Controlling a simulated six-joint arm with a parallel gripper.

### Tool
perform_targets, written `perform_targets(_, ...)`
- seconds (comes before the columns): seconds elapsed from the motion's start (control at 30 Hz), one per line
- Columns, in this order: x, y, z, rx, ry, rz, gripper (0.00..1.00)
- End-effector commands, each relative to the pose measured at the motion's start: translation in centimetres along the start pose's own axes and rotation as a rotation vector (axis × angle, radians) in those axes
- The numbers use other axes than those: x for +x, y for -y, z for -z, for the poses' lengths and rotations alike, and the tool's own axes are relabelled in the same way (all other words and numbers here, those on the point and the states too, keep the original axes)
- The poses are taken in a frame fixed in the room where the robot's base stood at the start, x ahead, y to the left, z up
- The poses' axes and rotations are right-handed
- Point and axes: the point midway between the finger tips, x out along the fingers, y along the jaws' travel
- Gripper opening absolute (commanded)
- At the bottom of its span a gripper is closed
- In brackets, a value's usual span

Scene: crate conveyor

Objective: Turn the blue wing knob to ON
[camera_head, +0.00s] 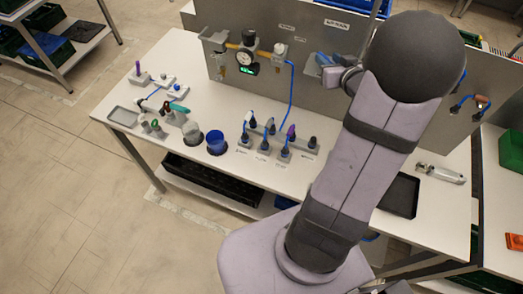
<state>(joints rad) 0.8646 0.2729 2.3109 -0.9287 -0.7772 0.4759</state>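A small blue piece that looks like the wing knob (324,59) shows at the grey upright panel, just left of my arm's dark wrist. My gripper (332,73) is right at it, partly hidden behind my own arm. The fingers are too small and too covered to tell whether they are open or shut, or whether they touch the blue piece. The knob's ON marking and its pointing direction cannot be read.
The grey panel (215,60) carries a gauge (247,63) and a blue hose (291,95) left of my gripper. On the white bench (330,171) stand plugs (284,154), a blue cup (215,144) and a black tray (401,196). A green crate (511,151) is at right.

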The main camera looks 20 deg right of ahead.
Motion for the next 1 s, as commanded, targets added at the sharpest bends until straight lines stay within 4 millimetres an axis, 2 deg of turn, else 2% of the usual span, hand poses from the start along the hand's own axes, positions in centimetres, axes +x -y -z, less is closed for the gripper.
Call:
perform_targets(0.03, 0.2, 0.4, -0.6, 0.008, -0.003, -0.021, 0.3)
perform_targets(0.53, 0.3, 0.8, -0.5, 0.098, -0.003, -0.233, 0.3)
perform_targets(0.6, -1.3, 0.9, 0.2, 0.098, -0.003, -0.238, 0.3)
perform_targets(0.9, -6.4, 2.0, 0.5, 0.097, -0.002, -0.238, 0.3)
perform_targets(0.97, -7.4, 2.2, 0.4, 0.097, -0.002, -0.239, 0.3)
perform_targets(1.0, -7.3, 2.2, 0.0, 0.06, 0.011, -0.24, 0.3)
